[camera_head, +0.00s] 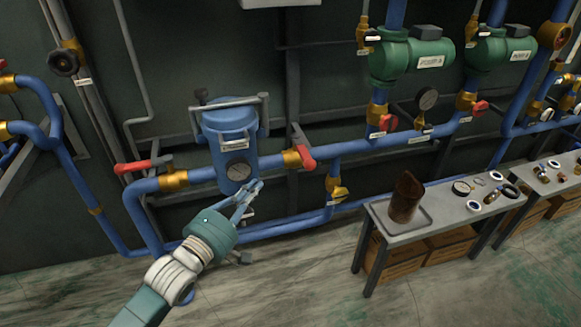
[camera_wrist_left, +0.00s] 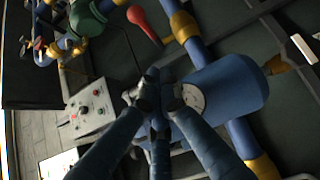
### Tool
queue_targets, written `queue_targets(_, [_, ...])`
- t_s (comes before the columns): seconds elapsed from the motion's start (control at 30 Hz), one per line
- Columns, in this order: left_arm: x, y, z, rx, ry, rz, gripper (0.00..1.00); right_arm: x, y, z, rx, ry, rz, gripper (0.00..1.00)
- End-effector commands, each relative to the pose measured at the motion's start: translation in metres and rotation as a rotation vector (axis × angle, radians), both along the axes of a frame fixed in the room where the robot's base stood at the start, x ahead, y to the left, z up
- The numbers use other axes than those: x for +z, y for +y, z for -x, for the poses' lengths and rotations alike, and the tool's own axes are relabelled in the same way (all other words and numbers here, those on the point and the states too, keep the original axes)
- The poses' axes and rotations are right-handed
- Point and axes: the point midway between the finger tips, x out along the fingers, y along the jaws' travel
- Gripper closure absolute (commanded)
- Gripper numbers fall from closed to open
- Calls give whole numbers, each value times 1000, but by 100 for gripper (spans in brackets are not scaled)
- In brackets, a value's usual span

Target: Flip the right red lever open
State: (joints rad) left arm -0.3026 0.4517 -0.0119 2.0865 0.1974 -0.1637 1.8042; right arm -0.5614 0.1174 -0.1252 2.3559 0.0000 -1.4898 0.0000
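The right red lever (camera_head: 306,158) sits on a brass valve (camera_head: 291,158) in the blue pipe, right of the blue filter tank (camera_head: 229,135). Its red end slants downward across the pipe. In the left wrist view the red lever (camera_wrist_left: 143,23) shows near the top, beyond the fingertips. My left gripper (camera_head: 253,197) is in front of the tank's lower right side, left of and below the lever, apart from it. In the left wrist view its fingers (camera_wrist_left: 158,98) converge by the gauge (camera_wrist_left: 193,97), holding nothing visible; how far they are shut is unclear. My right gripper is not visible.
A brass valve (camera_head: 336,192) hangs on a lower branch. The floor in front is clear.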

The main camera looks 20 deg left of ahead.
Motion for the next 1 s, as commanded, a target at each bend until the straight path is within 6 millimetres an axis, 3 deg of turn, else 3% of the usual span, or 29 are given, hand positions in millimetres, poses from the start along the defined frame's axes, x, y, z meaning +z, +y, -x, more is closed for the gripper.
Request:
queue_targets(0.27, [0, -2, -9, 0, -2, -2, 100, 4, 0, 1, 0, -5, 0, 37])
queue_targets(0.53, [-1, -10, -55, 1, -4, -3, 100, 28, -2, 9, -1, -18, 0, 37])
queue_targets(0.8, [-1, -21, -103, 0, -2, -3, 100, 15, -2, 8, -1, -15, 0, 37])
queue_targets(1.0, [-1, -45, -116, 0, 0, -2, 100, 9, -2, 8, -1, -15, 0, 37])
